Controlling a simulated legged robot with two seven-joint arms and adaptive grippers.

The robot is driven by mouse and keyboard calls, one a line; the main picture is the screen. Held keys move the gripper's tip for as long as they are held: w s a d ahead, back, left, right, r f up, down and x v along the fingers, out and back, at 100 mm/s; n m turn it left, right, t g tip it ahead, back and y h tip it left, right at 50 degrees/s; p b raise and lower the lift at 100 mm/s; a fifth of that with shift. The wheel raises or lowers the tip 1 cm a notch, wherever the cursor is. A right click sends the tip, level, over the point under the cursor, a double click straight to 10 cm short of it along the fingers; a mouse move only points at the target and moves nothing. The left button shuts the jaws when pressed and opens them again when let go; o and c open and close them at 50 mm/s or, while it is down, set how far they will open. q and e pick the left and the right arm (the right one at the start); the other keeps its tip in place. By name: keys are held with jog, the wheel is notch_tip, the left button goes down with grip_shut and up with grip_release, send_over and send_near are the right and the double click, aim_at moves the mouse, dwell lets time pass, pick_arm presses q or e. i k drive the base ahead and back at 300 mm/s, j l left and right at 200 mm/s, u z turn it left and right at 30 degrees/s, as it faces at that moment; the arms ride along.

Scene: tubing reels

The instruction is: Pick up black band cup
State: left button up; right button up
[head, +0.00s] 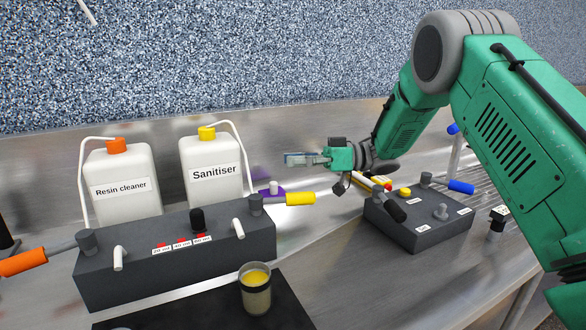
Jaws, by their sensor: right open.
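My right gripper (313,172) is open and empty, well above and behind the cup, pointing left in front of the back wall. It is apart from the cup. My left gripper is not in view.
A dark dispenser box (175,262) with an orange handle (24,262) and a yellow handle (300,199) stands behind the cup. Resin cleaner (124,186) and Sanitiser (212,172) bottles stand behind it. A second control box (420,225) is at right. Bare steel counter lies right of the cup.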

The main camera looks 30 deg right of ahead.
aim_at(255, 277)
jog(key=k, duration=1.5)
